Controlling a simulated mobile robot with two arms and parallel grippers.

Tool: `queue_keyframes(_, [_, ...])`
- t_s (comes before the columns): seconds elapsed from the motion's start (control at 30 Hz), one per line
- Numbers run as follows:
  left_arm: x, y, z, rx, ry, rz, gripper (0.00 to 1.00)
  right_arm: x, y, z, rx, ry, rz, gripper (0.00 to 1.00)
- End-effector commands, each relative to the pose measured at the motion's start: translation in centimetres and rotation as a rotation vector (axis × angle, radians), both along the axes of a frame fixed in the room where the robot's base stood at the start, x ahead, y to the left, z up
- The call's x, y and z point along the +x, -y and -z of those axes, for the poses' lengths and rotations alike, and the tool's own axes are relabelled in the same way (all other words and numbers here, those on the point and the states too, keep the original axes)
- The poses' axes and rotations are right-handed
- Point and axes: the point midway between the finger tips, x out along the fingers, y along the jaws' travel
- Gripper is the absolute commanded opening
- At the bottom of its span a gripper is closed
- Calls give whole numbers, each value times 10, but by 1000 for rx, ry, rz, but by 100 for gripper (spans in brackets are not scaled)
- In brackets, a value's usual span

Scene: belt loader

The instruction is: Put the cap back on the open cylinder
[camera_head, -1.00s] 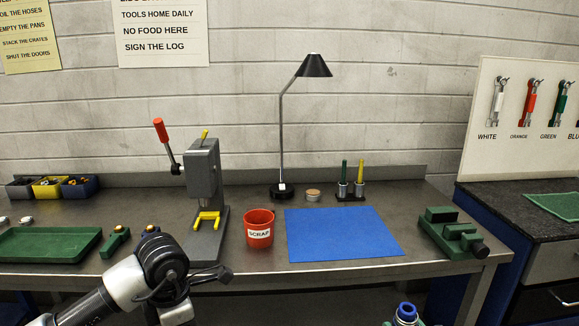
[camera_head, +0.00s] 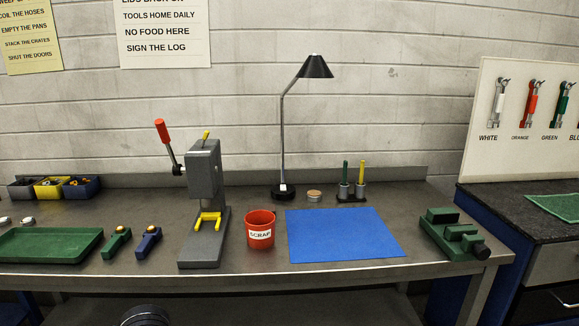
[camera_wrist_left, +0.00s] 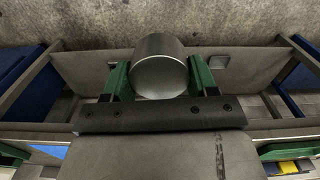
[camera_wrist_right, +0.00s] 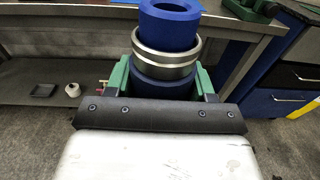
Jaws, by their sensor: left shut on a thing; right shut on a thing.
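My left gripper (camera_wrist_left: 160,83) is shut on a smooth silver round piece (camera_wrist_left: 158,66), which looks like the cap. Its green fingers press on either side of it, and its underside is hidden. My right gripper (camera_wrist_right: 168,85) is shut on the open cylinder (camera_wrist_right: 172,28). The cylinder is blue with a silver metal band, and a hole shows in its top end. The cap and the cylinder show in separate wrist views, and I cannot tell how far apart they are. Neither gripper shows in the head view.
The bench (camera_head: 330,278) carries a green tray (camera_head: 50,244), a grey press (camera_head: 205,205), a red scrap cup (camera_head: 260,230), a blue mat (camera_head: 342,234), a lamp (camera_head: 316,66) and a green vise (camera_head: 452,234). The mat is bare.

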Motion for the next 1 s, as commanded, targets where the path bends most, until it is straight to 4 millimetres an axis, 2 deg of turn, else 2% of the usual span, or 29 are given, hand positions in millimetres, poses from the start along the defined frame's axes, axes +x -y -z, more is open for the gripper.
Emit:
queue_keyframes(0.1, [-6,0,1,-1,-2,93,35,-7,1,-5,3,2,20,8])
queue_keyframes(0.23, [-9,0,2,-2,-3,135,35,-10,2,-7,3,2,28,8])
queue_keyframes(0.77, [-8,1,1,-2,-3,136,35,-10,2,-7,3,2,27,8])
queue_keyframes(0.87, [-8,1,1,-2,-3,136,35,-8,-2,-7,3,4,11,8])
queue_keyframes(1.0, [-8,1,1,-2,-3,136,35,0,-18,-9,2,6,-71,8])
